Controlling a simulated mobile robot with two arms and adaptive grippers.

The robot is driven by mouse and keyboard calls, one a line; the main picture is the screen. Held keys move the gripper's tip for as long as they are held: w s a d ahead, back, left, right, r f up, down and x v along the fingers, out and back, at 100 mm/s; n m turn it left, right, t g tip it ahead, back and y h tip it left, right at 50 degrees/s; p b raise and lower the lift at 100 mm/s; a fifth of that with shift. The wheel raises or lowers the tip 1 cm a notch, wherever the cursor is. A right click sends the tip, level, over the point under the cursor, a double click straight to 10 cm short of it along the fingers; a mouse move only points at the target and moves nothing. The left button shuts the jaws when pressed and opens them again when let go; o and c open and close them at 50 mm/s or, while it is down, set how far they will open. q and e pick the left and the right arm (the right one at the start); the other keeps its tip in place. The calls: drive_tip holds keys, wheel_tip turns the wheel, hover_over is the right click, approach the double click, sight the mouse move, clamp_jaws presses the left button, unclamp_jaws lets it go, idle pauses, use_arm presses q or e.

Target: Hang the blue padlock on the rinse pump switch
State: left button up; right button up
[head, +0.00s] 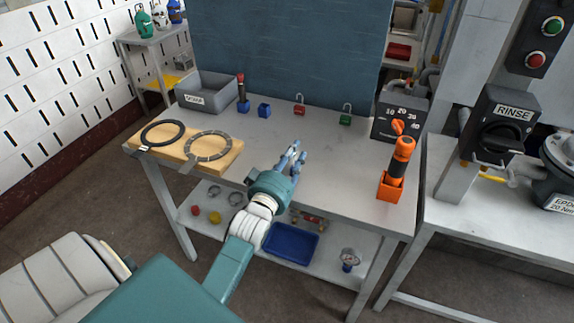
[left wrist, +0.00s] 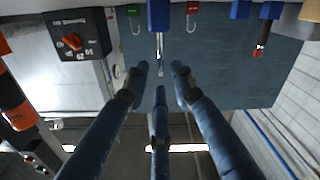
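The blue padlock (left wrist: 158,15) is at the top middle of the left wrist view, its metal shackle pointing down the picture between my fingers. My left gripper (left wrist: 159,76) has its blue fingers spread apart, with the shackle just beyond their tips. In the head view my left gripper (head: 296,150) is low over the middle of the table; I cannot tell the blue padlock from the blue fingers there. The rinse switch (head: 500,128) is a black box labelled RINSE with a rotary knob, at the right. My right gripper is not in view.
A red padlock (head: 299,109) and a green padlock (head: 345,119) stand on the table (head: 325,165) behind the gripper. A dial box (head: 399,122) and an orange tool (head: 400,160) are at the right. A grey bin (head: 207,92) and wooden board (head: 218,159) are at the left.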

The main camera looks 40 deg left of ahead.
use_arm(q)
drive_tip(key=b+v, duration=0.1)
drive_tip(key=v, duration=1)
drive_tip(key=shift+s, duration=0.3)
drive_tip(key=shift+d+f, duration=0.1)
drive_tip(key=shift+d, duration=0.05)
